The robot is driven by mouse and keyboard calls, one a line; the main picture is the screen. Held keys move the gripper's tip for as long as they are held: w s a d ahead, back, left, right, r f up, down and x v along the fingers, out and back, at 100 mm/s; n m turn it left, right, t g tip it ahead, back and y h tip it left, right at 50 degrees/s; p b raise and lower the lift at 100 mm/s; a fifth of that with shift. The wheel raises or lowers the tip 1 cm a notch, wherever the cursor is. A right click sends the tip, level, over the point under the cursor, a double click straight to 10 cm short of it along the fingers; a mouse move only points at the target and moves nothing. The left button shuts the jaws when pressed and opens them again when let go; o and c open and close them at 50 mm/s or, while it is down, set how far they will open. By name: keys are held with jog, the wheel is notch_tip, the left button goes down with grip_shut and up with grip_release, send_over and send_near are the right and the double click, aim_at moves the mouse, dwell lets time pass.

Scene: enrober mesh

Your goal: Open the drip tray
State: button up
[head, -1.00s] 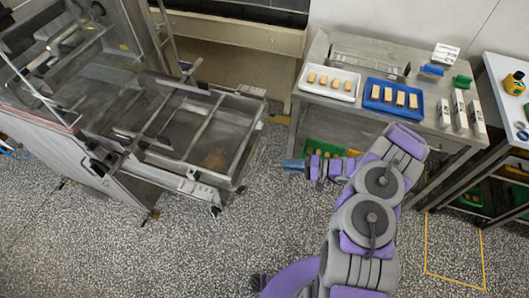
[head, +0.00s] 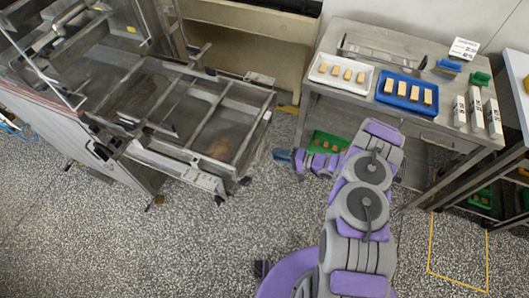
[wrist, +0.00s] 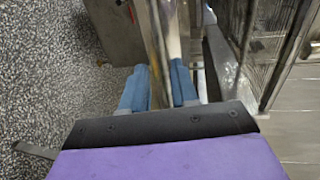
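The steel enrober frame (head: 190,172) reaches out from the machine at the left of the head view. Inside it, beneath the crossbars, is a dull flat metal pan with a brown stain (head: 220,147), which looks like the drip tray. My gripper (head: 279,155) is just right of the frame's outer end, low over the floor, with a small gap seen from above. In the wrist view its two blue fingers (wrist: 159,80) stand apart. A shiny metal bar (wrist: 158,30) runs between them in the picture; whether they touch it is unclear. No tray handle is clearly visible.
A steel table (head: 440,118) at the right holds a white tray (head: 314,75) and a blue tray (head: 379,96) of bars. A green crate (head: 340,142) sits below it. Another rack stands far right.

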aim_at(264, 151)
jog(key=b+x, duration=0.1)
jog(key=x, duration=0.6)
jog(key=shift+s, duration=0.1)
jog(key=shift+c, duration=0.3)
grip_shut()
jog(key=shift+d, duration=0.1)
